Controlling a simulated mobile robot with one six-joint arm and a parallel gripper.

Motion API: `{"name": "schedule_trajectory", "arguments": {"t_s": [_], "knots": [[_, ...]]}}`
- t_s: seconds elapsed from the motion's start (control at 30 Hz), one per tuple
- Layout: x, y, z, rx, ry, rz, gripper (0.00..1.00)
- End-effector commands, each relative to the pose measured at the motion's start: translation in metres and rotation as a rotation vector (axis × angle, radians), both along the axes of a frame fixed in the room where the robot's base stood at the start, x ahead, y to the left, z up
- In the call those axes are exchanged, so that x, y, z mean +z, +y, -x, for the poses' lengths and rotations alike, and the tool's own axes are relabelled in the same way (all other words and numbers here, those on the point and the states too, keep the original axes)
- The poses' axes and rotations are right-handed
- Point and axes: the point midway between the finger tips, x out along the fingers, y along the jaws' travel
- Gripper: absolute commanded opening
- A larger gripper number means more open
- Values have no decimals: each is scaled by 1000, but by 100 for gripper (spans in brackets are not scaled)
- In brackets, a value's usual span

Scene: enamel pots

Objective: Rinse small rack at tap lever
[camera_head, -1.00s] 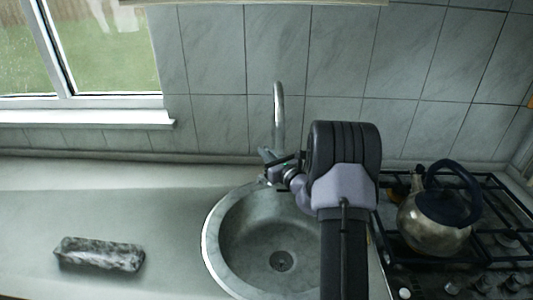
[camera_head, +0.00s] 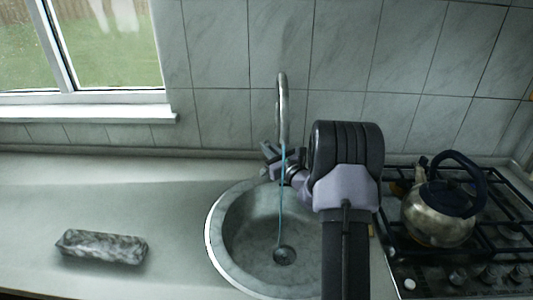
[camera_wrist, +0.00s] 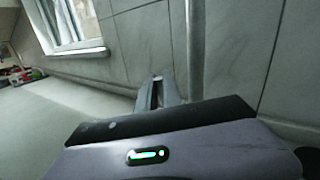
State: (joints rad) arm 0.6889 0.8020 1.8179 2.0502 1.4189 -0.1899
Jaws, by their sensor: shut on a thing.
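The tap (camera_head: 283,105) rises behind the round steel sink (camera_head: 215,235), and a thin bluish stream of water (camera_head: 281,205) falls from it towards the drain. My gripper (camera_head: 270,158) is at the tap's base, shut on the tap lever, which is mostly hidden by the fingers. In the wrist view the fingers (camera_wrist: 158,88) point at the wall beside the upright tap pipe (camera_wrist: 195,45). A mottled grey oblong thing (camera_head: 101,247) lies on the counter left of the sink; I cannot tell if it is the small rack.
A kettle (camera_head: 438,218) with a dark handle stands on the gas hob (camera_head: 487,243) at the right. The counter (camera_head: 130,195) is bare around the grey oblong thing. A window (camera_head: 100,50) and tiled wall close off the back.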

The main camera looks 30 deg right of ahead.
Motion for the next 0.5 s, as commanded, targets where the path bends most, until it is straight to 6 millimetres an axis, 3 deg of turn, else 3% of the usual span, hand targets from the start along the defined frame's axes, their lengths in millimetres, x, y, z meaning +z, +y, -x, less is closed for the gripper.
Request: {"name": "schedule_trajectory", "arguments": {"t_s": [0.2,0.23,0.33,0.5], "knots": [[0,1,0,2,0,3,0],[0,1,0,2,0,2,12],[0,1,0,2,1,2,31],[0,1,0,2,1,2,31]]}}
